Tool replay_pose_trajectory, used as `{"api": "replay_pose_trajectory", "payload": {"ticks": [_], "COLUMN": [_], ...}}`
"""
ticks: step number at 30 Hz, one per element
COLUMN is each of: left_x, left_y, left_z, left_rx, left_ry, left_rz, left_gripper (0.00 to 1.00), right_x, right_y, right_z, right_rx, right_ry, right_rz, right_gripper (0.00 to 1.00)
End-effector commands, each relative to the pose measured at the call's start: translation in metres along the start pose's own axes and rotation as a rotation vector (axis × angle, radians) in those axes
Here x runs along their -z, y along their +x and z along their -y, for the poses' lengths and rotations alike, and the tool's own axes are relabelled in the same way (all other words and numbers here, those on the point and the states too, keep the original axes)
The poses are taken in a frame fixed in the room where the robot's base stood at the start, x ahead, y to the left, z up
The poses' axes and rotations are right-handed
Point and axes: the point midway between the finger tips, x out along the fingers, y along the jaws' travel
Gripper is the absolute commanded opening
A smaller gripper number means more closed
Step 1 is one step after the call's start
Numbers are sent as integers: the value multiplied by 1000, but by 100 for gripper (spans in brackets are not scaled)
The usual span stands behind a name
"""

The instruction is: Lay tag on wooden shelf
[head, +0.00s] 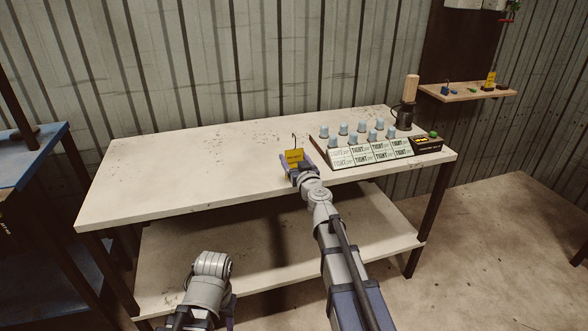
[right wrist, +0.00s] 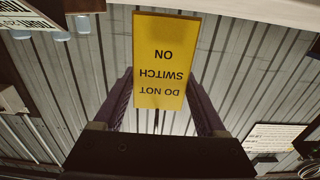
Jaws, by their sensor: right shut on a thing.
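A yellow tag (head: 294,156) with a dark hook on top is in my right gripper (head: 298,175), above the front edge of the white workbench. In the right wrist view the tag (right wrist: 165,62) reads "DO NOT SWITCH ON" upside down, between the two dark fingers of the right gripper (right wrist: 160,105). The wooden shelf (head: 468,93) is on the wall at the upper right, apart from the gripper. It bears a yellow item standing up and a few small dark and blue things. My left arm (head: 205,285) is low in front of the bench; its fingertips are not clearly shown.
The white workbench (head: 170,165) is mostly clear on its left. At its right are a board with "TIGHT" labels (head: 370,152), several blue-grey caps, a dark box (head: 427,146) with a green button, and a black holder with a wooden handle (head: 411,88). A blue-topped table (head: 30,155) stands at left.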

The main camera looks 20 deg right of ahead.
Motion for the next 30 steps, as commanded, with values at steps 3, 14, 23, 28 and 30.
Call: {"api": "replay_pose_trajectory", "payload": {"ticks": [3, 14, 23, 28, 30], "left_x": [1, 1, 1, 1, 1], "left_y": [17, 17, 17, 17, 17], "left_z": [-2, -2, -2, -2, -2], "left_rx": [0, 0, 0, 0, 0], "left_ry": [0, 0, 0, 0, 0], "left_rz": [0, 0, 0, 0, 0], "left_gripper": [50, 50, 50, 50, 50], "right_x": [-17, -17, -17, -17, -17], "right_y": [0, 0, 0, 0, 0], "right_z": [0, 0, 0, 0, 0], "right_rx": [0, 0, 0, 0, 0], "right_ry": [0, 0, 0, 0, 0], "right_rz": [0, 0, 0, 0, 0], "right_gripper": [29, 29, 100, 100, 100]}}
